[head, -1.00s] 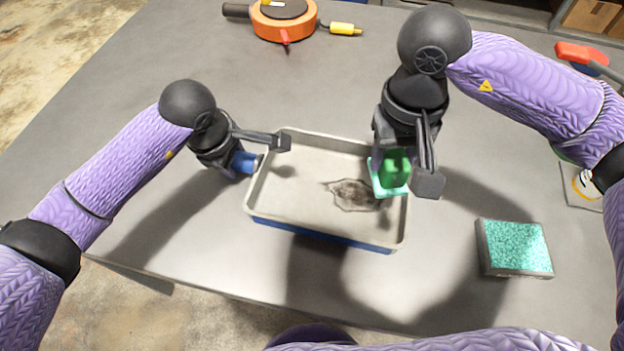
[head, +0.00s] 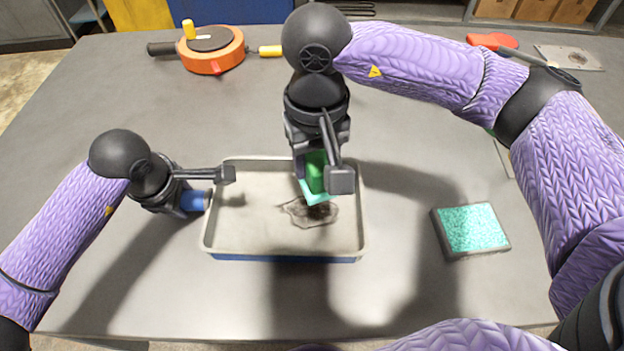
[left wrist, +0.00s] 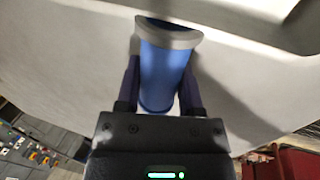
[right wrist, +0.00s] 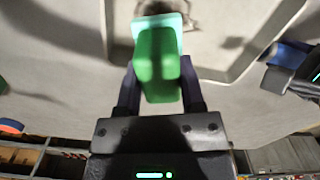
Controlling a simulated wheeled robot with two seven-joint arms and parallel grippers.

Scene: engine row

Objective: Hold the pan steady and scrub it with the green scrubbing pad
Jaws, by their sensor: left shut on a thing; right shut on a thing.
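The rectangular pan (head: 240,225) lies on the grey table, pale inside with a blue outer side. A dark, irregular stain (head: 318,213) marks its floor. My left gripper (head: 208,188) is shut on the pan's blue handle (left wrist: 162,75) at the pan's left side. My right gripper (head: 320,180) is shut on the green scrubbing pad (head: 315,172), which has a paler green underside. The pad is over the pan's far right part, at the stain's far edge. In the right wrist view the pad (right wrist: 157,65) sits between the fingers; whether it touches the pan floor I cannot tell.
A dark-framed tray with a speckled teal surface (head: 472,229) lies right of the pan. An orange round reel (head: 212,50) stands at the far left. A red-handled tool (head: 492,41) and a flat plate (head: 570,57) lie at the far right. The table in front of the pan is clear.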

